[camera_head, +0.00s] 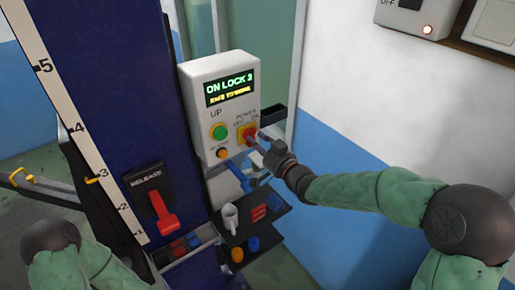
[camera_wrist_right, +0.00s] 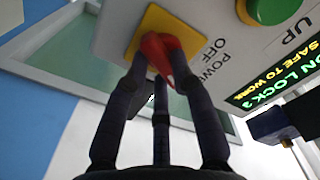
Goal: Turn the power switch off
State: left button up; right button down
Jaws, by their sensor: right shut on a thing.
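The power switch (camera_head: 251,130) is a red rotary knob on a yellow plate, low on the right of the pale control box (camera_head: 196,84). It also shows in the wrist view as the red knob (camera_wrist_right: 168,50) on the yellow plate (camera_wrist_right: 150,22). My right gripper (camera_head: 257,141) reaches it from the lower right, and its dark fingers (camera_wrist_right: 156,72) are closed around the knob. The fingers partly cover the knob, so I cannot tell its exact setting. My left arm shows at the bottom left, but its gripper is out of view.
The box display (camera_head: 230,87) reads "ON LOCK 3". A green UP button (camera_head: 219,132) and an orange button (camera_head: 223,153) sit left of the switch. A red release lever (camera_head: 162,213) is on the blue column. A shelf below holds a mug (camera_head: 230,218).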

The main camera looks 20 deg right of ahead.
jog(key=shift+r+n+b, duration=0.15)
jog(key=shift+n+b, duration=6.55)
jog(key=shift+b, duration=0.55)
jog(key=c, duration=1)
grip_release()
jog(key=shift+r, duration=0.1)
jog(key=shift+c, duration=0.2)
jog(key=v, duration=1.2)
